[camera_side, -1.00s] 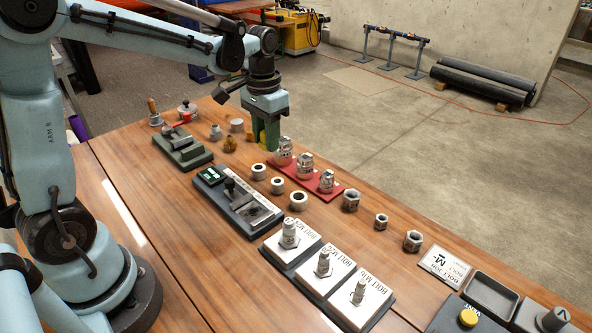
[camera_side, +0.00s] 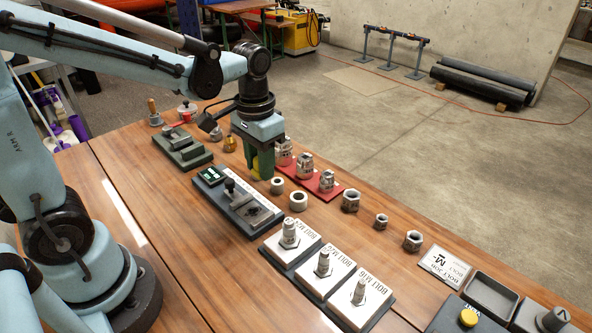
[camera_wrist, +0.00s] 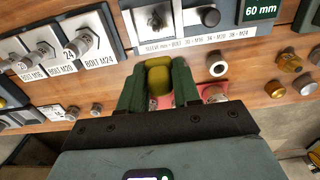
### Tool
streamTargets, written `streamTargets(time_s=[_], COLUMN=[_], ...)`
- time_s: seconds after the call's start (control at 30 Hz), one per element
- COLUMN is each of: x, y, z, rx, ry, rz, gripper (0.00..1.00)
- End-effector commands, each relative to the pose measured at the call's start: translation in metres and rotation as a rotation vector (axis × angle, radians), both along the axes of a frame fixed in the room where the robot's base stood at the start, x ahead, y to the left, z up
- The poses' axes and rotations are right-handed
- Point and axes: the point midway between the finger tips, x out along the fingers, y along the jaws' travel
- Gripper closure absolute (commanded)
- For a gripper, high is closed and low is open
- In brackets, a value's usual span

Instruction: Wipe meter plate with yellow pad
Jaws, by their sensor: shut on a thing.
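My gripper (camera_side: 259,166) is shut on the yellow pad (camera_side: 257,168), which shows between the two green fingers in the wrist view (camera_wrist: 159,79). The pad is above the table, close to the far edge of the meter. The meter (camera_side: 236,203) is a dark base with a small green display reading 60 mm in the wrist view. Its bare metal plate (camera_side: 258,213) has a dark patch around a small fitting, and part of it shows at the top of the wrist view (camera_wrist: 177,16). I cannot tell whether the pad touches the meter.
A red rack (camera_side: 325,186) with metal sockets lies behind. Bolt blocks (camera_side: 323,270) stand to the right, a green fixture (camera_side: 184,150) to the left. Several nuts (camera_side: 351,201) line the far side.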

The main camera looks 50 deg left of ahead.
Motion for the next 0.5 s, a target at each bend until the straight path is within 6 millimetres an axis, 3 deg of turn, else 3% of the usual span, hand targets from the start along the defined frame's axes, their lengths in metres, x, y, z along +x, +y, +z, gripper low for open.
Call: streamTargets(time_s=[0.5], x=[-0.003], y=[-0.002], z=[-0.035], rx=[0.000], ry=[0.000], rz=[0.000], gripper=[0.93])
